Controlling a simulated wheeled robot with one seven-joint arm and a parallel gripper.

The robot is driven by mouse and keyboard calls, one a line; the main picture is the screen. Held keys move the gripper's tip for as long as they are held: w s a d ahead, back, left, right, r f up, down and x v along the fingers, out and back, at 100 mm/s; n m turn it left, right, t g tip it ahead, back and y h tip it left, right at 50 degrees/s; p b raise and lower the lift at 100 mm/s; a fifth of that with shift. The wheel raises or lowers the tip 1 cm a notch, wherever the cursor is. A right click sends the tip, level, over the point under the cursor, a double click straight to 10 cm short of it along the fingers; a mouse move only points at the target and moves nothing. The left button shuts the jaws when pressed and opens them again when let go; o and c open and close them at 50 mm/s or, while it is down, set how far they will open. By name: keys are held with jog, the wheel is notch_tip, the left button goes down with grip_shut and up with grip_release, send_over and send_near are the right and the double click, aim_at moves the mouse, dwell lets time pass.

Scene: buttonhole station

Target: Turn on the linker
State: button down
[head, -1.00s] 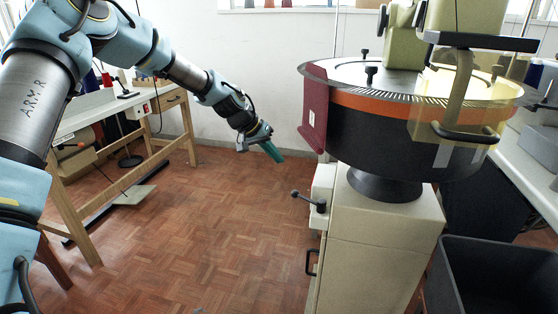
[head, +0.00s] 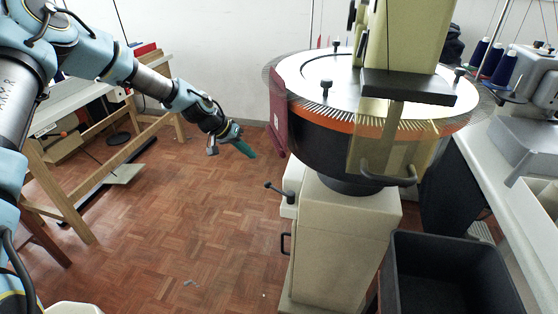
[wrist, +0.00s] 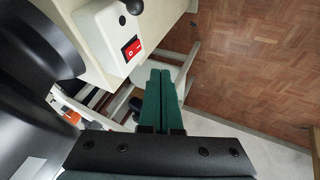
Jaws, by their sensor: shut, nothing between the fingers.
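The linker (head: 370,165) stands right of centre in the head view, a wide black round dial with an orange band on a cream pedestal. In the wrist view, a red rocker switch (wrist: 131,49) sits on a white box (wrist: 104,35) on the cream body, marked in white. The switch is not visible in the head view. My gripper (head: 249,151) has green fingers, shut and empty, left of the linker and apart from it. In the wrist view the fingertips (wrist: 160,72) are just right of and below the switch in the picture; contact is not seen.
A black-knobbed lever (head: 280,191) and a dark handle (head: 286,244) stick out from the pedestal's left side. A dark bin (head: 392,285) stands at the right front. A wooden-legged table (head: 65,205) is at left.

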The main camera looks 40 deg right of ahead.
jog(key=shift+f, duration=0.1)
dwell(0.3)
jog(key=s+d+f+p, duration=0.4)
jog(key=s+d+f, duration=0.1)
jog(key=d+f, duration=0.2)
jog(key=shift+d+f, duration=0.25)
jog(key=shift+f, duration=0.6)
jog(key=shift+s+f+b, duration=0.1)
jog(key=shift+s+b, duration=0.05)
jog(key=shift+b, duration=0.2)
jog(key=shift+s+d+b, duration=0.1)
jog(key=shift+b, duration=0.2)
